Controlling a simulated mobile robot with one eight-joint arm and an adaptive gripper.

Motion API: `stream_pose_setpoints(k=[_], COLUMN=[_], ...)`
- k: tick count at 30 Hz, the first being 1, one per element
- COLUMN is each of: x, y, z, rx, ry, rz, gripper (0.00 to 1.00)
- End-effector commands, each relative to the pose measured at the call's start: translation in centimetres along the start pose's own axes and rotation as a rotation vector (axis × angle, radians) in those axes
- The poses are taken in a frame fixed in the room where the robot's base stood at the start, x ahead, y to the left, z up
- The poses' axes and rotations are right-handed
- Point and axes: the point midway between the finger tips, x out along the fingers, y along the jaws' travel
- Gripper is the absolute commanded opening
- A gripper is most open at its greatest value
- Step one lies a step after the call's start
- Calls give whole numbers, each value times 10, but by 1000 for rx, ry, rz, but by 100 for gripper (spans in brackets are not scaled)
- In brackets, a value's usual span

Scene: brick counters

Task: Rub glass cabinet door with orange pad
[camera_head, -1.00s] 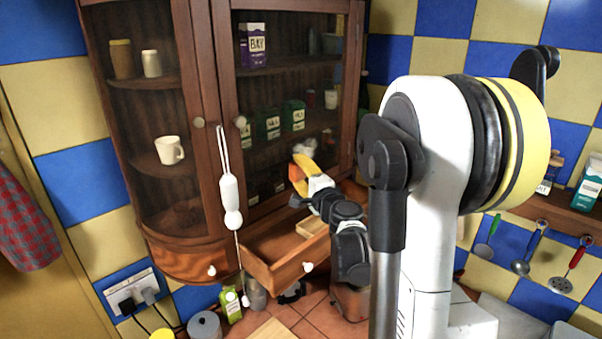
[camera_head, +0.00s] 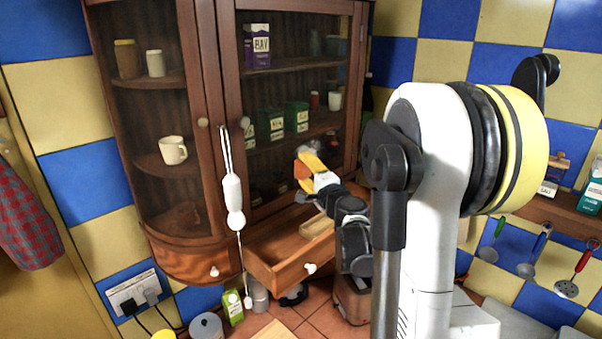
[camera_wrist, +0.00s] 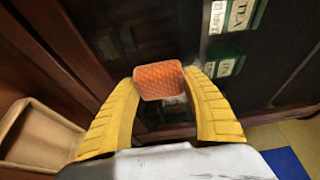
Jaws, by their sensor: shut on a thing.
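The wooden cabinet has a glass door (camera_head: 290,85) with boxes and cups showing behind it. My gripper (camera_head: 308,162) is in front of the lower part of this door, above an open drawer. In the wrist view, my gripper (camera_wrist: 160,90) has its two yellow fingers shut on the orange pad (camera_wrist: 158,80), one finger on each side. The pad also shows small and orange in the head view (camera_head: 301,170). The dark glass (camera_wrist: 150,35) lies just beyond the pad. I cannot tell whether the pad touches it.
The open drawer (camera_head: 283,268) juts out below my gripper. A white corded object (camera_head: 233,195) hangs from the cabinet's front at left. A green carton (camera_head: 233,307) and grey canister (camera_head: 206,327) stand on the counter below. Utensils hang at right.

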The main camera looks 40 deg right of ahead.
Motion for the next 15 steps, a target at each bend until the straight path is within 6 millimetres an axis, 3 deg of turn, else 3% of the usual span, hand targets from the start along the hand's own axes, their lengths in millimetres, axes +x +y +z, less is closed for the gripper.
stream_pose_setpoints(k=[15], x=[13], y=[1], z=[-32], rx=[0], ry=[2], rz=[0], gripper=[30])
